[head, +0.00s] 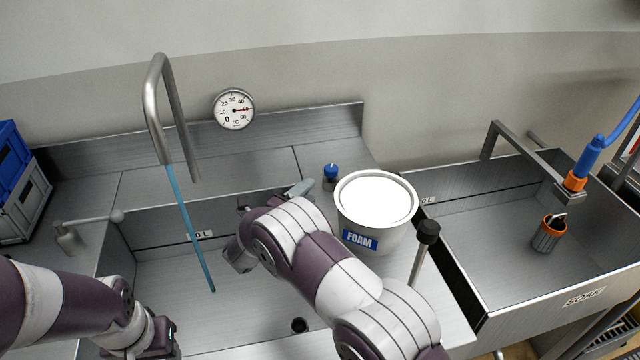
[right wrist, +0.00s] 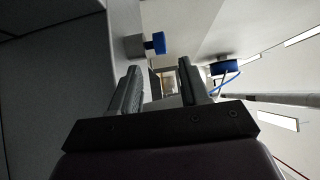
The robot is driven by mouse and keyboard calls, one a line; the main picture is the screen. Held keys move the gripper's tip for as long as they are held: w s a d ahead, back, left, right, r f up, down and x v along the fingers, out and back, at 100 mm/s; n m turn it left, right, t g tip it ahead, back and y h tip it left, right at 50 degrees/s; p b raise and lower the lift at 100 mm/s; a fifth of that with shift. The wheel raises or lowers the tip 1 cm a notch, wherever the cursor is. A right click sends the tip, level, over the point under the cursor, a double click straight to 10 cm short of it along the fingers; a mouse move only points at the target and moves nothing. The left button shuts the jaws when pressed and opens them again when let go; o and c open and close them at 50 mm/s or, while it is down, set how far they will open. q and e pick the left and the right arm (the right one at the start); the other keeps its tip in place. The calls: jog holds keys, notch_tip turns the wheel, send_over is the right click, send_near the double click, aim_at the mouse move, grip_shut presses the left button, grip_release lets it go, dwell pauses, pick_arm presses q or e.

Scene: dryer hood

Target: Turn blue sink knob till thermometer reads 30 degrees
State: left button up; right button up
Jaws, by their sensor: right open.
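The blue knob (head: 331,170) sits on a short grey post on the sink's back ledge, left of the foam bucket. It also shows in the right wrist view (right wrist: 158,43), beyond the fingers.
A tall tap (head: 165,100) pours a blue stream (head: 190,230) into the sink. The white foam bucket (head: 377,205) stands close right of the knob. A black-topped lever (head: 427,232) is in front of it. A lever handle (head: 88,221) is at left; a second sink (head: 490,220) is at right.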

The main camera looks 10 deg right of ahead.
aim_at(328, 174)
pick_arm(q)
jog(key=shift+f, duration=0.15)
pick_arm(e)
jog(key=shift+v, duration=0.85)
jog(key=shift+o, duration=1.7)
jog(key=r+p, duration=0.1)
jog(key=p, duration=0.2)
jog(key=r+n+p, duration=0.1)
jog(key=p, duration=0.2)
jog(key=shift+s+d+r, duration=0.2)
jog(key=shift+d+r, duration=0.2)
jog(key=w+d+f+n+p, duration=0.1)
jog(key=w+d+n, duration=0.1)
jog(key=n, duration=0.4)
jog(key=w+d+n+t+y+p, duration=0.1)
jog(key=w+d+n+p, duration=0.1)
jog(key=n, duration=0.4)
jog(key=w+d+f+n+p, duration=0.1)
jog(key=w+d+n+p, duration=0.1)
jog(key=w+d+n, duration=0.2)
jog(key=shift+w+d+f+n+t+y, duration=0.15)
jog(key=shift+f+n, duration=0.05)
jog(key=shift+n, duration=0.4)
jog(key=shift+w+d+f+n+t+y, duration=0.1)
jog(key=shift+d+f+n+t+y, duration=0.1)
jog(key=shift+n, duration=0.4)
pick_arm(q)
notch_tip(328, 174, up, 11)
